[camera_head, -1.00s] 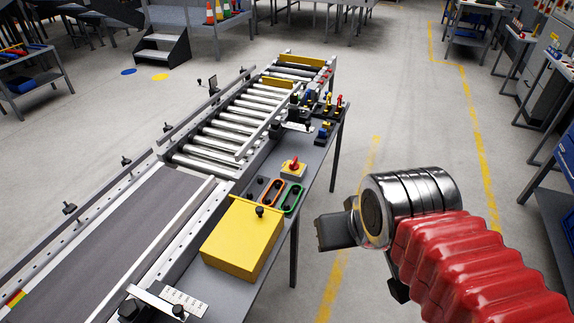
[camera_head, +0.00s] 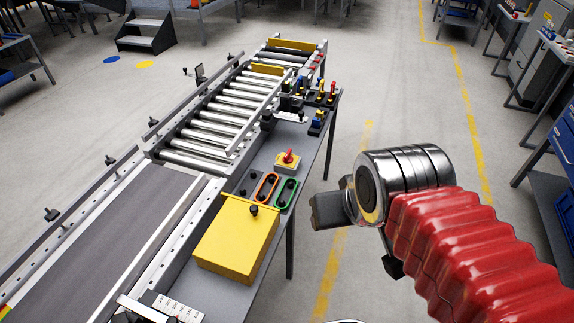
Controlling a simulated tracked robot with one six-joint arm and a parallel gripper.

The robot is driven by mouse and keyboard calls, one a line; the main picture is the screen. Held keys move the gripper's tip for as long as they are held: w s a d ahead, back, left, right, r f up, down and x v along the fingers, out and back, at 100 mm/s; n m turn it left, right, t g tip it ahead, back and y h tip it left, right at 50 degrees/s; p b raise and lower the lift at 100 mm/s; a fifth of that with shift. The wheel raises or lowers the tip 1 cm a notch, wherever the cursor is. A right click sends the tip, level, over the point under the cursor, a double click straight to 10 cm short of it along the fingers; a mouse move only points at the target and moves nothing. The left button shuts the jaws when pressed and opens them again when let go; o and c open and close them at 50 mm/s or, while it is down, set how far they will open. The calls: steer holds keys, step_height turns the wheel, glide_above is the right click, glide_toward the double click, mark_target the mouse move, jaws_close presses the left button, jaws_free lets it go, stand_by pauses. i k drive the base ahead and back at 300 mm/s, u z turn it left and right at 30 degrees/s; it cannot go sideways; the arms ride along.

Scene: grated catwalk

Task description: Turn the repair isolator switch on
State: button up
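A rotary switch with a red knob on a yellow and grey base (camera_head: 288,160) sits on the grey side shelf of the conveyor, near the shelf's right edge. It looks like the repair isolator switch; its label and exact knob setting are too small to read. My gripper (camera_head: 328,208) points left at the end of my arm, right of the shelf and apart from the switch. It shows as a dark grey block, and its fingers cannot be made out.
A yellow box (camera_head: 234,238) and orange-rimmed (camera_head: 264,187) and green-rimmed (camera_head: 286,192) control plates stand in front of the switch. Small coloured levers (camera_head: 320,92) stand behind it. A roller conveyor (camera_head: 215,120) runs along the left. Open floor lies right of the shelf.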

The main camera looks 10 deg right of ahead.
mark_target(287, 159)
steer(key=k, duration=0.65)
steer(key=z, duration=0.25)
steer(key=i, duration=1.5)
steer(key=u, duration=0.45)
